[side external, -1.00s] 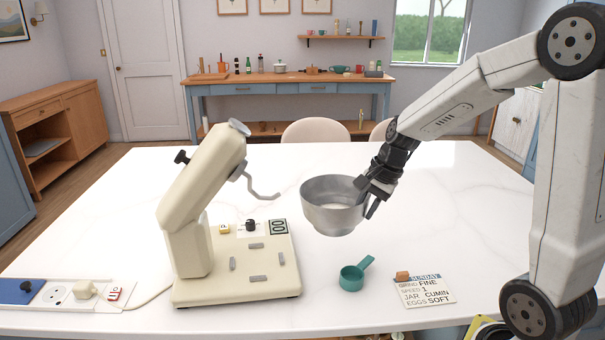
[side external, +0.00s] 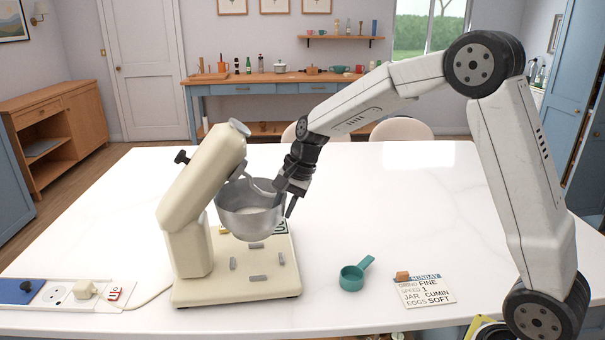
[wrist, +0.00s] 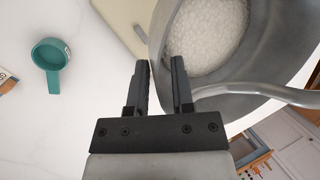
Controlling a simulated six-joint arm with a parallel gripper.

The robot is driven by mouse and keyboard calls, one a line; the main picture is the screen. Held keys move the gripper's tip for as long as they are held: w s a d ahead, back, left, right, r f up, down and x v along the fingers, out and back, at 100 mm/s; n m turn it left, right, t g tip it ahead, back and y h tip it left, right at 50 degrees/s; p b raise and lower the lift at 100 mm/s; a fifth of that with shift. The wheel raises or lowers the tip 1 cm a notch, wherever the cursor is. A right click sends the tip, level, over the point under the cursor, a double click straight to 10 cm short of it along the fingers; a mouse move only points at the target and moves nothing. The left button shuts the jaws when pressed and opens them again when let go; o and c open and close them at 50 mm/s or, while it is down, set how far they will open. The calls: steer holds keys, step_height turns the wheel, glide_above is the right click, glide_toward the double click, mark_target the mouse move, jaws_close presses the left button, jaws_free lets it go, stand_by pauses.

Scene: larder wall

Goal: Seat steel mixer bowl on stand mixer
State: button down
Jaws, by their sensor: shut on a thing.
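The steel mixer bowl (side external: 250,222) is held above the base plate of the stand mixer (side external: 203,180), near its back edge, clear of the plate. My gripper (side external: 287,196) is shut on the bowl's right rim. In the wrist view my gripper's fingers (wrist: 163,85) are at the bowl's wall, and the bowl (wrist: 262,55) has white grainy contents. The mixer's head is tilted up. Its hook (wrist: 240,92) reaches over the bowl opening in the wrist view. Several grey lugs (side external: 256,245) show on the base plate. The bowl hides part of the mixer's controls.
A teal measuring cup (side external: 353,277) lies right of the mixer. A note card (side external: 424,289) with a small brown block lies farther right. A power strip (side external: 68,293) with a plug is at the left. The white table is clear behind and right of the bowl.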

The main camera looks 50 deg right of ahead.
steer(key=shift+f, duration=4.7)
steer(key=shift+w+d, duration=0.1)
steer(key=shift+d, duration=0.05)
steer(key=shift+c, duration=2)
jaws_free()
steer(key=shift+f, duration=0.1)
steer(key=v, duration=0.8)
